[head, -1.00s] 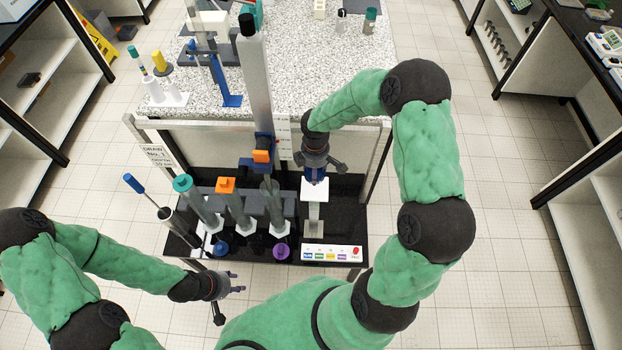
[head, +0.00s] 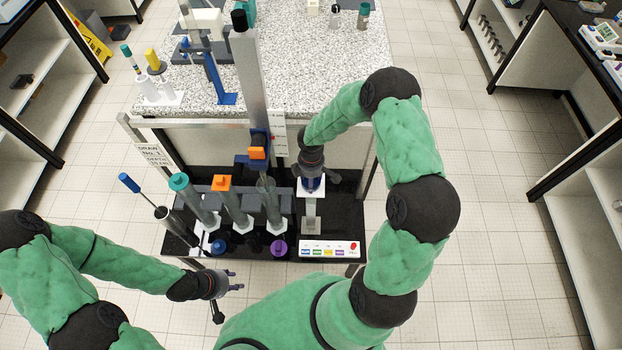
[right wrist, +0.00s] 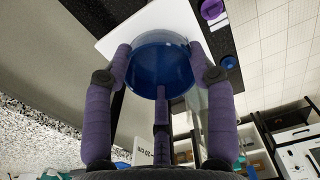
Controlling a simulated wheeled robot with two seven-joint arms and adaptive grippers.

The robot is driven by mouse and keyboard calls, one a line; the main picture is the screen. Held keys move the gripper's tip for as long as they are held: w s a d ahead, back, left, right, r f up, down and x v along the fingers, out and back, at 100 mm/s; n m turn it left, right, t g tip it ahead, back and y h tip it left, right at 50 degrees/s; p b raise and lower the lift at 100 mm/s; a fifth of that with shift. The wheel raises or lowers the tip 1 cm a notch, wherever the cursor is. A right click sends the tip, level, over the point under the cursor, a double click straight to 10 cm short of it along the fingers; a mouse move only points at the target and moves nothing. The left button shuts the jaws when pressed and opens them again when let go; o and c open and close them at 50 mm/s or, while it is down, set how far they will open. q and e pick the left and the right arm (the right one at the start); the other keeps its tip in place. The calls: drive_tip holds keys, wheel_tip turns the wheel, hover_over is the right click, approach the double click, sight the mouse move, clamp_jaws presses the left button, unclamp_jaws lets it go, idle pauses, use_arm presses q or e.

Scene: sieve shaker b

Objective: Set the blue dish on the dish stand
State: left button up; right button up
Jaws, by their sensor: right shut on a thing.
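The blue dish (right wrist: 160,65) is round and clear-walled. It sits between the purple fingers of my right gripper (right wrist: 161,85), which is shut on it. In the head view my right gripper (head: 311,182) points down over the dish stand (head: 311,208), a pale post with a white square top. The white top (right wrist: 130,35) shows behind the dish in the right wrist view. The dish is over this top; I cannot tell whether it touches. My left gripper (head: 234,282) is empty with its fingers apart, in front of the black bench.
Several tall tubes, including a teal-capped one (head: 179,182) and an orange-capped one (head: 222,183), stand left of the stand. A tall grey column (head: 250,80) rises behind them. A purple cap (head: 278,247) lies nearby.

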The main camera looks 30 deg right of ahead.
drive_tip(key=o, duration=0.9)
drive_tip(key=shift+f, duration=0.15)
drive_tip(key=shift+o, duration=0.2)
wheel_tip(320, 180, up, 11)
drive_tip(key=s+a+f+m+y, duration=0.4)
drive_tip(key=s+a+f+m, duration=1)
drive_tip(key=s+a, duration=0.3)
drive_tip(key=shift+a+f, duration=0.55)
drive_tip(key=shift+f, duration=0.15)
